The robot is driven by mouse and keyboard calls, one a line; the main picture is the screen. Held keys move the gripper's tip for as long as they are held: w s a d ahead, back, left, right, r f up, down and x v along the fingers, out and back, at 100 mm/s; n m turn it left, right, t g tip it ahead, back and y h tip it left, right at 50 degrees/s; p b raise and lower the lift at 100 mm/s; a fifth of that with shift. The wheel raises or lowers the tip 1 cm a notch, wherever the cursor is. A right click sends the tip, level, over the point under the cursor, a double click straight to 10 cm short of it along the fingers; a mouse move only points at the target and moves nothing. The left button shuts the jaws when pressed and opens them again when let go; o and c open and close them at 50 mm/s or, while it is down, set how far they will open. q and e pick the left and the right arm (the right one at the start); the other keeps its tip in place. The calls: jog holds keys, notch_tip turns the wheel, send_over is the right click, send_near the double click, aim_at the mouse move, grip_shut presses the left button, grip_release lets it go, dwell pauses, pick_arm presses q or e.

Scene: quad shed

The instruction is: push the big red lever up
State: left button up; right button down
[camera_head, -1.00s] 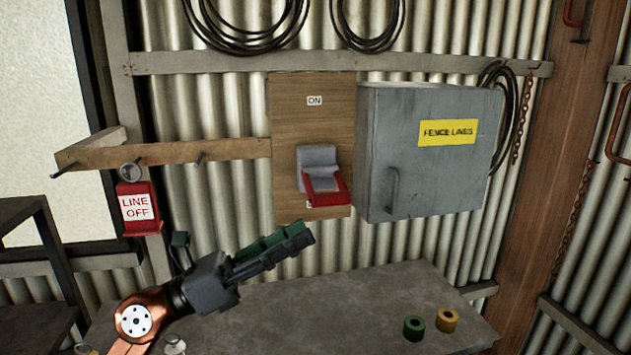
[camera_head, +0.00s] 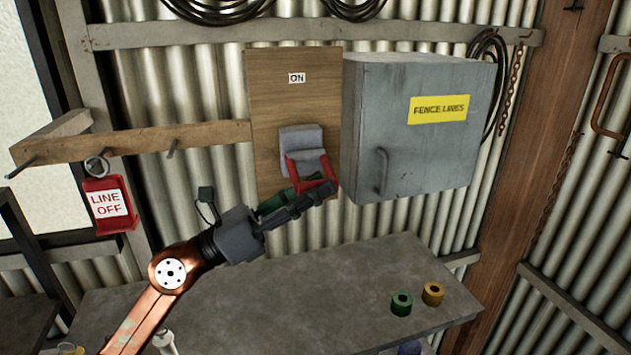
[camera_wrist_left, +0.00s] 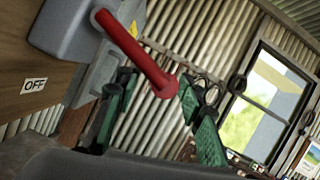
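The big red lever (camera_head: 308,170) is a red U-shaped handle on a grey switch body (camera_head: 300,139), mounted on a wooden board (camera_head: 262,90) with an ON label (camera_head: 297,78) at its top. The lever hangs at the lower end of the switch. In the left wrist view the red lever (camera_wrist_left: 138,52) reaches between the two green-padded fingers, and an OFF label (camera_wrist_left: 35,85) shows beside it. My left gripper (camera_head: 305,198) is just below the lever's handle, its fingers apart; contact is unclear. My right gripper is in neither view.
A grey FENCE LINES box (camera_head: 365,150) stands out right of the board. A wooden rail (camera_head: 130,143) with pegs and a red LINE OFF tag (camera_head: 107,203) is at left.

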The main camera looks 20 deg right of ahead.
pick_arm(q)
jog(key=shift+s+d, duration=0.1)
jog(key=shift+d, duration=0.05)
jog(key=shift+c, duration=0.4)
grip_shut()
